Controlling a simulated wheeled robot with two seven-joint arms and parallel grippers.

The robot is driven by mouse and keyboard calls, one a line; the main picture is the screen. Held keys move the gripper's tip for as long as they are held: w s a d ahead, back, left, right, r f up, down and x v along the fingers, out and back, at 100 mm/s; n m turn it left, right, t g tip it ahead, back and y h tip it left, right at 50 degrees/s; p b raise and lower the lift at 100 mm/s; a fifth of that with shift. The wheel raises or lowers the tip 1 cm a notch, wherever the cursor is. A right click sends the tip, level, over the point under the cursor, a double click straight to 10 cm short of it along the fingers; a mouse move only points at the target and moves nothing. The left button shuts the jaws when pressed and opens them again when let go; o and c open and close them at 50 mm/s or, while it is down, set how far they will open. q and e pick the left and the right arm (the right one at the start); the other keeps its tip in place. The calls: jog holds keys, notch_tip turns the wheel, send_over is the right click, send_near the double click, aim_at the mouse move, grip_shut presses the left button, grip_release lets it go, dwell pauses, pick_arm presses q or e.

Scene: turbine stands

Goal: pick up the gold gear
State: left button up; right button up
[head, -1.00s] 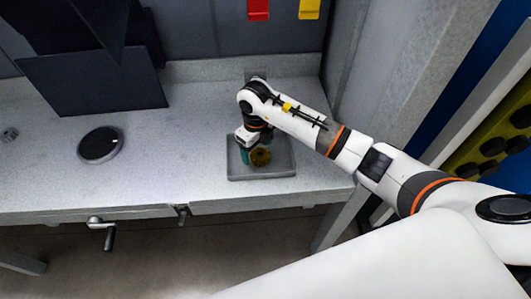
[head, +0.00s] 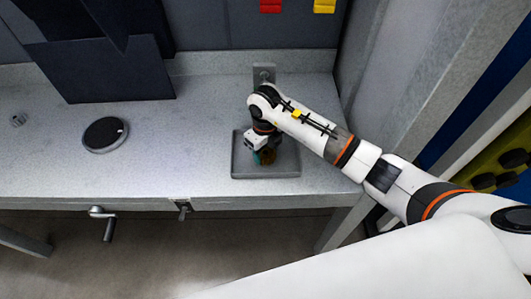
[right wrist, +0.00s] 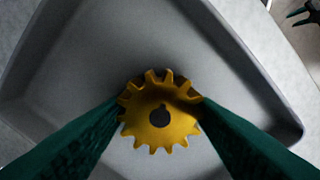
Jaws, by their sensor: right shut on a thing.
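The gold gear (right wrist: 150,140) is a toothed disc with a dark centre hole. In the right wrist view it sits between the two green fingers of my right gripper (right wrist: 160,112), which touch it on both sides. The grey tray (right wrist: 120,40) is beneath it; I cannot tell whether the gear still touches its floor. In the head view my right gripper (head: 263,157) points down into the tray (head: 240,165), and the gear is mostly hidden by the gripper. My left gripper is in neither view.
A black round disc (head: 105,134) lies on the grey workbench (head: 180,140) to the left. A small grey part (head: 18,119) is at the far left. A dark panel (head: 100,65) stands behind. Red (head: 270,5) and yellow (head: 324,5) pieces are on the back wall. The bench between disc and tray is clear.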

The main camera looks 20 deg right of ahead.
aim_at(266, 152)
jog(key=shift+r, duration=0.2)
notch_tip(266, 152, up, 10)
jog(key=p, duration=0.7)
jog(key=shift+f, duration=0.25)
